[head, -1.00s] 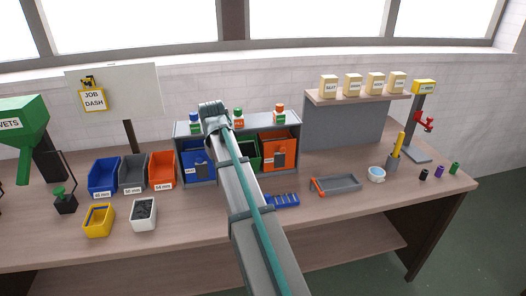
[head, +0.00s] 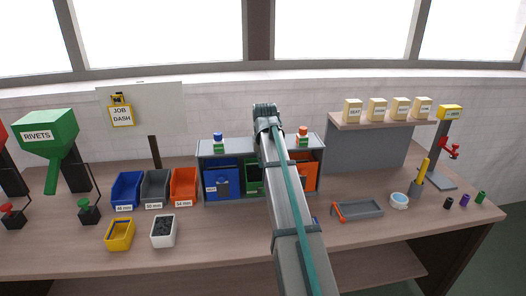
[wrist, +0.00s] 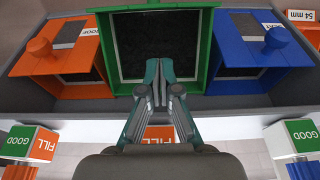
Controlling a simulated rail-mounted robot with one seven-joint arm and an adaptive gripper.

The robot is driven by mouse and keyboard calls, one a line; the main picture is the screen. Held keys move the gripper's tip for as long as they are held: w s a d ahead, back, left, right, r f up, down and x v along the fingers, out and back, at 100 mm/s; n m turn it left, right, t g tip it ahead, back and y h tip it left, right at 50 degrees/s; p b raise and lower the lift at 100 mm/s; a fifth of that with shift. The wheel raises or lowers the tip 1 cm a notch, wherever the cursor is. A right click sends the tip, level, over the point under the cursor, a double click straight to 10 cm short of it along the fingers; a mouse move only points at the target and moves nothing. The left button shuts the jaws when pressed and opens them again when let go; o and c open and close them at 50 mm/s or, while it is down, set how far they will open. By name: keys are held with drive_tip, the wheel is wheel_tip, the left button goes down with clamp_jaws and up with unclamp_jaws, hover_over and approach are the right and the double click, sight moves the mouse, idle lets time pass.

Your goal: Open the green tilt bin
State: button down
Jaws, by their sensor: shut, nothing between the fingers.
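The green tilt bin (wrist: 205,45) is the middle one of three bins in the grey cabinet (head: 215,150). In the wrist view its green rim frames a wide dark opening, and its front face is out of view. In the head view my arm covers most of the bin (head: 253,180). My gripper (wrist: 155,68) is shut and empty, its fingertips overlapping the opening's lower edge in the wrist view. I cannot tell whether they touch the bin.
The blue bin (wrist: 250,52) and orange bin (wrist: 50,65), both with front knobs, flank the green one closely. A grey tray (head: 360,208) lies at right.

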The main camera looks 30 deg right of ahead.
drive_tip(key=f, duration=0.1)
drive_tip(key=s+p, duration=0.1)
drive_tip(key=f, duration=0.1)
drive_tip(key=shift+s+a+f, duration=0.25)
drive_tip(key=shift+s+f, duration=0.1)
drive_tip(key=shift+s, duration=0.05)
drive_tip(key=shift+s+a+f, duration=0.1)
drive_tip(key=shift+s+f, duration=0.05)
drive_tip(key=shift+s, duration=0.2)
drive_tip(key=shift+s+a+f+p, duration=0.1)
drive_tip(key=shift+s+f+p, duration=0.15)
drive_tip(key=shift+p, duration=0.1)
drive_tip(key=shift+s+a+f, duration=0.15)
drive_tip(key=shift+s+f, duration=0.1)
drive_tip(key=shift+s, duration=0.2)
drive_tip(key=shift+s+a+f, duration=0.1)
drive_tip(key=shift+s+f, duration=0.1)
drive_tip(key=shift+s, duration=0.2)
drive_tip(key=shift+w, duration=0.1)
drive_tip(key=shift+r, duration=0.1)
